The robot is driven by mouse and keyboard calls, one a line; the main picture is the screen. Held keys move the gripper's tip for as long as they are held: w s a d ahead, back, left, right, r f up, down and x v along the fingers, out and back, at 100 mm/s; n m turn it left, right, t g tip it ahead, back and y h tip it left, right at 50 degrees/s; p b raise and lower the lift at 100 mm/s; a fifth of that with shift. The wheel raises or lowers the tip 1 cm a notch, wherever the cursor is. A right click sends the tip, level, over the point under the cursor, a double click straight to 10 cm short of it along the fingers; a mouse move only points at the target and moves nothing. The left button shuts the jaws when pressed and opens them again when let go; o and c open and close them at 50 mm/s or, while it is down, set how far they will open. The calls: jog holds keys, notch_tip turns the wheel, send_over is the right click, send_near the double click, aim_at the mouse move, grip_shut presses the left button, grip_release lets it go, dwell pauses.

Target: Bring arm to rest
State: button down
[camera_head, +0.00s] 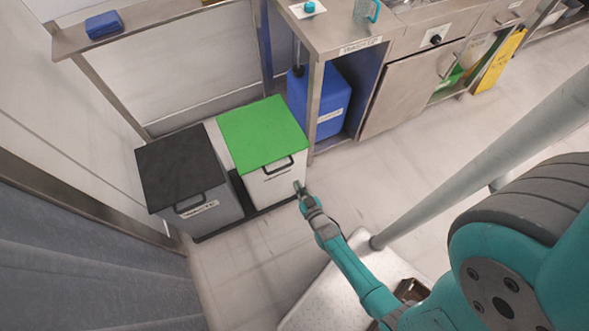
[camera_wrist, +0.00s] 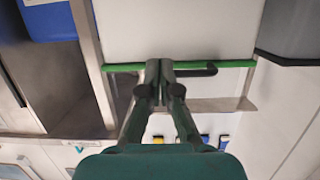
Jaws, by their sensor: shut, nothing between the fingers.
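My gripper (camera_head: 299,187) is at the end of my teal arm, near the right front edge of the white bin. In the wrist view my gripper (camera_wrist: 160,66) has its two fingers together with nothing between them. The fingertips overlap the green lid edge (camera_wrist: 120,67) and the white bin body (camera_wrist: 180,30) there. The dark handle (camera_wrist: 210,70) shows just right of the fingers. I cannot tell whether the fingers touch the bin.
The white bin (camera_head: 280,188) has a shut green lid (camera_head: 262,133). A grey bin (camera_head: 212,212) with a shut black lid (camera_head: 180,165) stands left of it. A steel counter (camera_head: 330,40) with a blue container (camera_head: 325,105) below is behind. Floor (camera_head: 400,150) to the right is clear.

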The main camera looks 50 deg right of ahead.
jog(key=shift+s+a+f, duration=0.25)
jog(key=shift+s, duration=0.4)
jog(key=s+a+r+n+y, duration=0.1)
jog(key=s+a+r, duration=0.4)
jog(key=s+r, duration=0.2)
jog(key=s+a+r+n+y, duration=0.1)
jog(key=s+a+r+y, duration=0.1)
jog(key=s+a+r, duration=0.5)
jog(key=s+a+r+n+y, duration=0.1)
jog(key=s+r, duration=0.3)
jog(key=r, duration=0.8)
jog(key=s+a+r+n+y, duration=0.1)
jog(key=s+r, duration=0.4)
jog(key=r, duration=0.8)
jog(key=shift+s+a+n+t+y, duration=0.3)
jog(key=shift+a+y, duration=0.2)
